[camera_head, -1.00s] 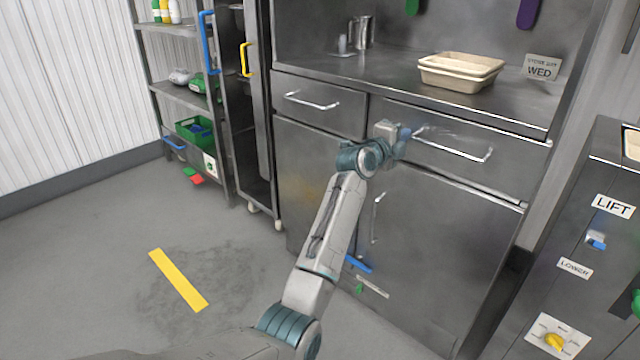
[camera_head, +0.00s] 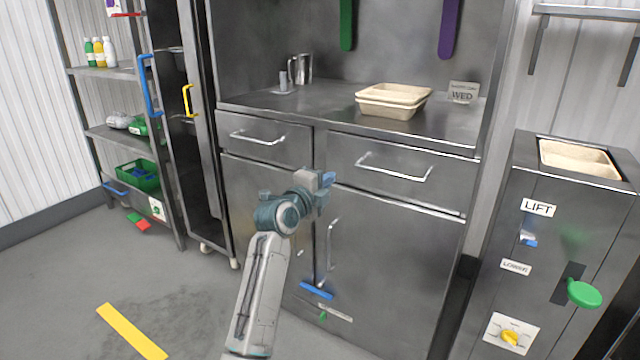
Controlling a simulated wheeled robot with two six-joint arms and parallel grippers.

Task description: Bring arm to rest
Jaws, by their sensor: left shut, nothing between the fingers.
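My left arm comes up from the bottom of the head view, and its left gripper (camera_head: 328,179) is in front of the steel cabinet (camera_head: 390,270). My right arm and gripper are not in view.
Beige trays (camera_head: 393,100) sit stacked on the counter (camera_head: 330,115) with a metal jug (camera_head: 302,68) to their left. A machine labelled LIFT (camera_head: 545,240) stands at the right. A shelf rack (camera_head: 110,130) is at the left.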

